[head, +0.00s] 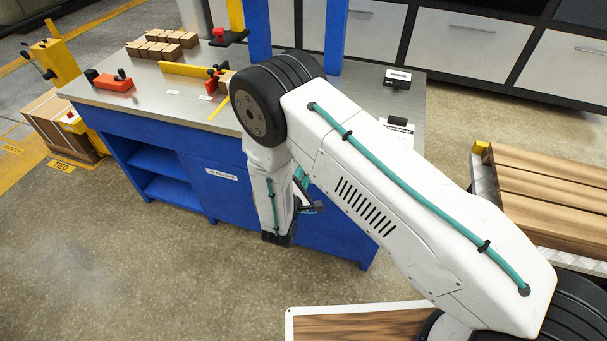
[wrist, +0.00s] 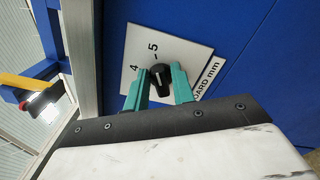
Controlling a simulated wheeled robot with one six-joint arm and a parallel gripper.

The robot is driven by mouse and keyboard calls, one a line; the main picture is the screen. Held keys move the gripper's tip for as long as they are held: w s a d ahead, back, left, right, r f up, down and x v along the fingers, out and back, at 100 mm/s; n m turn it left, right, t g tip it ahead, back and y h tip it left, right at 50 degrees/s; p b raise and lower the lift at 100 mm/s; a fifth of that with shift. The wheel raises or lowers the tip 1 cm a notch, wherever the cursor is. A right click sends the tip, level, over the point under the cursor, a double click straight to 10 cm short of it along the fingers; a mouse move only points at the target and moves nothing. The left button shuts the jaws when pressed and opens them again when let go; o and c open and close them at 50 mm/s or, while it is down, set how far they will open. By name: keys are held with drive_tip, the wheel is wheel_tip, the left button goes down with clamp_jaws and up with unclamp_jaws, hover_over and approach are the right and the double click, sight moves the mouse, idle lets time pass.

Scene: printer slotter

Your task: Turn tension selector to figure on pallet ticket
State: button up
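A black knob (wrist: 160,77) sits on a white plate (wrist: 195,52) fixed to a blue panel in the wrist view. The figures 4 and 5 show on the plate, with a mark between them. My gripper (wrist: 159,71) has its two teal fingers apart, one on each side of the knob; I cannot tell whether they touch it. A label beside the plate ends in "OARD mm". I cannot read the knob's pointer surely. In the head view my gripper (head: 308,195) is mostly hidden by my arm at the blue bench front. No pallet ticket is readable.
The blue bench (head: 220,187) has a steel top with cartons (head: 155,48), red tools (head: 112,83) and a black-framed card holder (head: 397,79). A partly hidden card (head: 398,126) lies at its right. A wooden pallet load (head: 550,190) stands right. Floor in front is clear.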

drive_tip(key=shift+o, duration=0.6)
drive_tip(key=v, duration=0.8)
drive_tip(key=shift+w, duration=0.1)
